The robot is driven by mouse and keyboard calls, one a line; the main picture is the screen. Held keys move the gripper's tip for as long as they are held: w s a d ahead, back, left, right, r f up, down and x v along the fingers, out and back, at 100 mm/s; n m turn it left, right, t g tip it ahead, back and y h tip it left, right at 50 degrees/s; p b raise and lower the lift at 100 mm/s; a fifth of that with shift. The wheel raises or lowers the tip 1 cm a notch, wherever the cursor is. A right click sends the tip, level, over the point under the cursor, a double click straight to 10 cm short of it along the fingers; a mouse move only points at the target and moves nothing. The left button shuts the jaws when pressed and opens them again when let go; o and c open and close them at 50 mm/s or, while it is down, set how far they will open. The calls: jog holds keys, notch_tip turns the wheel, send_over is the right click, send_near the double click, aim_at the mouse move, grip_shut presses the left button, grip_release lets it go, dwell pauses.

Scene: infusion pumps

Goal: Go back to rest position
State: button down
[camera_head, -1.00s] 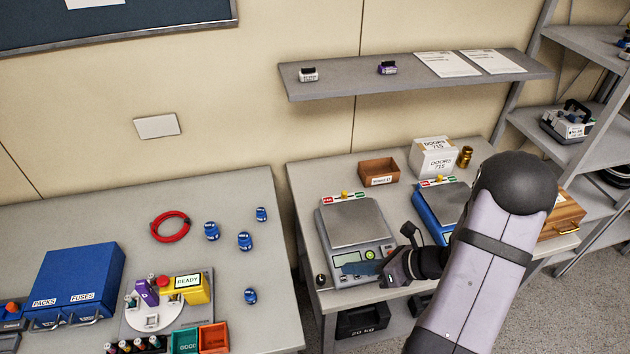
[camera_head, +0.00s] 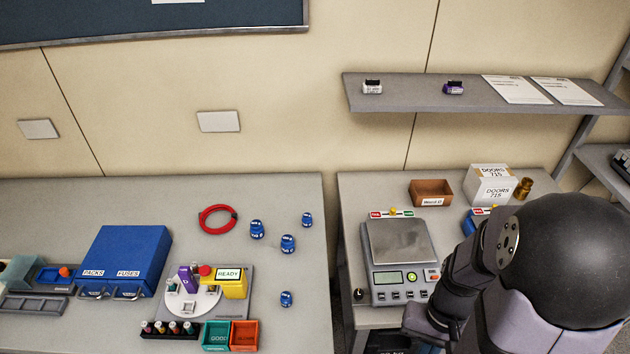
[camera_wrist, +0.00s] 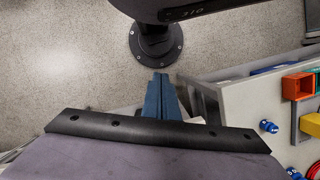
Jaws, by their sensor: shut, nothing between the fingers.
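My gripper (camera_wrist: 163,97) shows in the wrist view as two blue fingers closed together with nothing between them. It points over the grey floor towards my own round black base, beside the table's edge. In the head view my arm fills the lower right, and the fingers cannot be made out there. The near grey scale (camera_head: 399,258) stands on the right table with a bare plate and a lit display. A second, blue scale (camera_head: 468,222) is mostly hidden behind my arm.
The left table (camera_head: 280,195) holds a blue box (camera_head: 125,258), a red cable ring (camera_head: 216,219), several blue-capped vials, a yellow READY device (camera_head: 232,284) and green and orange bins (camera_head: 243,336). Its corner and bins also show in the wrist view (camera_wrist: 240,95). A wall shelf (camera_head: 420,97) hangs above.

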jog(key=w+a+r+n+t+h, duration=0.1)
jog(key=w+a+r+n+t, duration=0.1)
jog(key=w+a+r+n, duration=0.2)
jog(key=shift+w+a+r+n+t, duration=0.4)
jog(key=shift+w+a, duration=0.4)
jog(key=shift+a, duration=0.65)
notch_tip(320, 180, down, 14)
jog(key=b, duration=1.4)
notch_tip(320, 180, down, 6)
jog(key=b, duration=0.6)
jog(key=shift+r, duration=0.1)
dwell(0.7)
